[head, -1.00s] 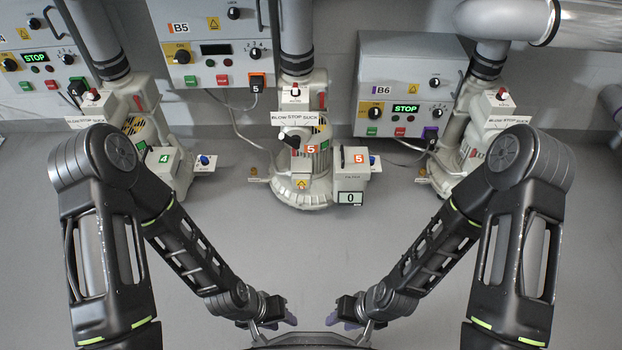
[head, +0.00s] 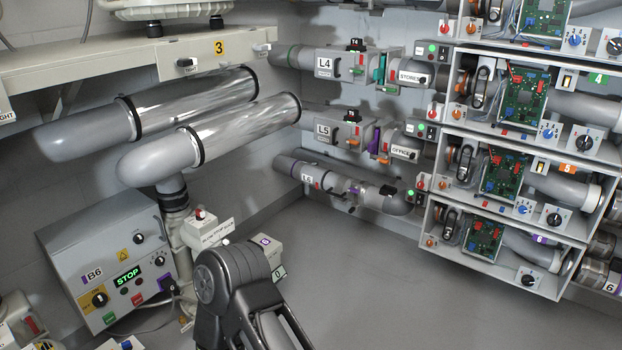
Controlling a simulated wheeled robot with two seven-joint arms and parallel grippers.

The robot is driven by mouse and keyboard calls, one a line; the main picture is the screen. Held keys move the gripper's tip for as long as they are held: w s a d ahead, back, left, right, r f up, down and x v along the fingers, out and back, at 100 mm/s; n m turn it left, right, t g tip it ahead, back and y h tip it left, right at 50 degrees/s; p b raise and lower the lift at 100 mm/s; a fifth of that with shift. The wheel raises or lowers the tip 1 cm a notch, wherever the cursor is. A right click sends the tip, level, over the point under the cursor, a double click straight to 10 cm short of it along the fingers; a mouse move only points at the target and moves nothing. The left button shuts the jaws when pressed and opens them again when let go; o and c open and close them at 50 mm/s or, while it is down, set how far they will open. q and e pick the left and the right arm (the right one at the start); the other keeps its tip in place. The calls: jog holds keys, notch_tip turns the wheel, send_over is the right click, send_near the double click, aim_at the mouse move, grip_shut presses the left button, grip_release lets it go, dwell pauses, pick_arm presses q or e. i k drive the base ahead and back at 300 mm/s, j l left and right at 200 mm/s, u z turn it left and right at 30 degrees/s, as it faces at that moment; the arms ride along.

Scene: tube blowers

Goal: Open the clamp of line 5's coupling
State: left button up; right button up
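Line 5's pipe, labelled L5 (head: 322,131), runs along the back wall between the L4 and L6 pipes. A grey box with a black knob tagged T5 (head: 352,116) sits on it. A joint with a purple flange (head: 374,138) and an orange part (head: 384,157) lies between this box and the pipe labelled OFFICE (head: 403,153). This joint looks like the coupling, but it is too small to tell whether a clamp there is open or shut. Neither gripper shows; only part of my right arm is at the bottom.
A rack (head: 507,132) with green circuit boards and dials stands at the right; one bay carries an orange 5 tag (head: 567,168). The L4 pipe (head: 324,63) and L6 pipe (head: 307,178) lie above and below. Cabinet B6 (head: 75,270) is at left. The floor (head: 370,270) is clear.

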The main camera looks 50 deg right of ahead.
aim_at(379, 158)
jog(key=z, duration=2.2)
